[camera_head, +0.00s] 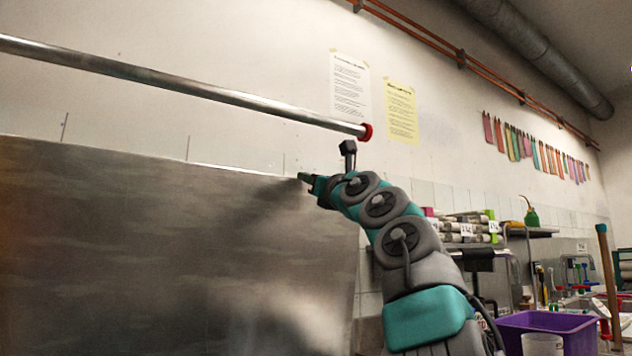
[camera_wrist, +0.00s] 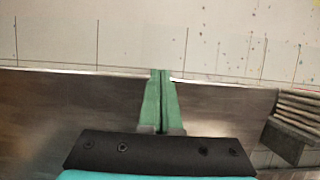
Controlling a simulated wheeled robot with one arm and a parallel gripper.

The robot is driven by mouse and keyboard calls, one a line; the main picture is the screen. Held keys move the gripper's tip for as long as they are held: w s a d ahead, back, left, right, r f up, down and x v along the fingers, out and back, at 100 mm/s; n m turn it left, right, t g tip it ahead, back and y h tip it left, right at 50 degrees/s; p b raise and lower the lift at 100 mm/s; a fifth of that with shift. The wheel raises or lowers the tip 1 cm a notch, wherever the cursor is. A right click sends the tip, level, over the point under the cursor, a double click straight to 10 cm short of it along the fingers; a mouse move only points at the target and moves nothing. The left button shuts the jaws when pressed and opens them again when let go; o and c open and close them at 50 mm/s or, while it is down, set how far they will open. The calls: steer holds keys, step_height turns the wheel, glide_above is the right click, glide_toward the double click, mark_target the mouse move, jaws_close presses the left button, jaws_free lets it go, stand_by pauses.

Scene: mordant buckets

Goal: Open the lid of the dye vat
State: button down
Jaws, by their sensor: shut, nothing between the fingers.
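A large brushed-metal panel (camera_head: 170,260), which looks like the lid of the dye vat, fills the lower left of the head view and stands steeply. Its metal face also spans the wrist view (camera_wrist: 60,105). The vat's body and the hinge cannot be made out. My gripper (camera_head: 303,177) is at the panel's top edge, near its right end. In the wrist view its green fingers (camera_wrist: 161,73) are together and empty, with their tips close to that edge. I cannot tell whether they touch the metal.
A metal bar (camera_head: 200,88) with a red end cap runs above the panel. The tiled wall rises behind. To the right are a shelf of rolled bundles (camera_head: 465,228), a purple tub (camera_head: 548,325) and a wooden pole (camera_head: 608,280). A ribbed grey object (camera_wrist: 300,115) shows at the wrist view's right.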

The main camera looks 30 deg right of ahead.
steer(key=shift+w+r, duration=0.15)
steer(key=shift+w, duration=0.35)
steer(key=b+v, duration=0.6)
steer(key=v, duration=0.1)
steer(key=shift+s, duration=0.4)
steer(key=shift+s, duration=0.1)
